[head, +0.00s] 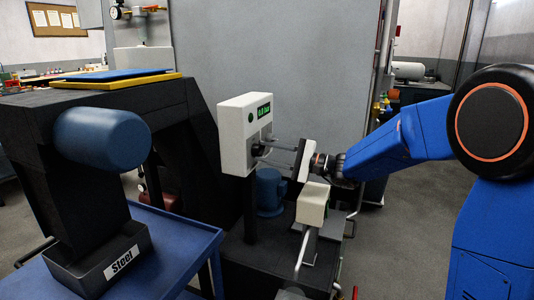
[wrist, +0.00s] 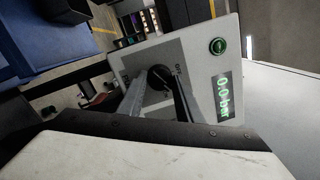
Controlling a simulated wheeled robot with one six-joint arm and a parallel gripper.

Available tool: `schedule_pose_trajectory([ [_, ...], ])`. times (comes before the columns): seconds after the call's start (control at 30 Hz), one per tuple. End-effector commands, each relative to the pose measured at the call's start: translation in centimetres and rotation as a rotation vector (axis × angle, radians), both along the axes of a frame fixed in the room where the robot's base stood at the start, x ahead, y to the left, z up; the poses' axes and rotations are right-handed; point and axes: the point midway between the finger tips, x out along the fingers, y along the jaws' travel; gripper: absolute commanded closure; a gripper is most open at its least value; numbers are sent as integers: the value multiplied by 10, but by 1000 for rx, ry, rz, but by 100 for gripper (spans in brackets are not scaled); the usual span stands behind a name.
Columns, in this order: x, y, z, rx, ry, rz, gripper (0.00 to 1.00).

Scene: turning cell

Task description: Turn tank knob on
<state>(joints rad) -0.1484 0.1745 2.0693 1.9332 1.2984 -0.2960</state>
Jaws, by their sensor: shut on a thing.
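The tank knob (wrist: 160,78) is a dark round knob on the face of a white control box (wrist: 200,52). In the wrist view the box appears turned on its side. Its green display (wrist: 223,97) reads 0.0 bar, and a round green button (wrist: 217,46) sits beside it. My gripper (wrist: 157,84) is shut on the knob, its two long fingers reaching to either side of it. The head view shows the box (head: 236,150) on a dark post, with my gripper (head: 263,150) meeting its right-hand face. The fingers partly hide the knob and its markings.
A blue motor (head: 270,190) and a cream box (head: 312,203) stand below my wrist. A blue cart (head: 175,250) at the left carries a dark bin labelled Steel (head: 90,270). A large grey panel (head: 270,60) stands behind. Open floor lies at the right.

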Motion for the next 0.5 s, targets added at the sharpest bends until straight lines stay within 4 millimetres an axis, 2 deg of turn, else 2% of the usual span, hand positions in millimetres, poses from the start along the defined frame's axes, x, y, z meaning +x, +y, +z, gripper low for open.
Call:
schedule_pose_trajectory([
  [0.5,-2,0,-3,137,390,-1,91],
])
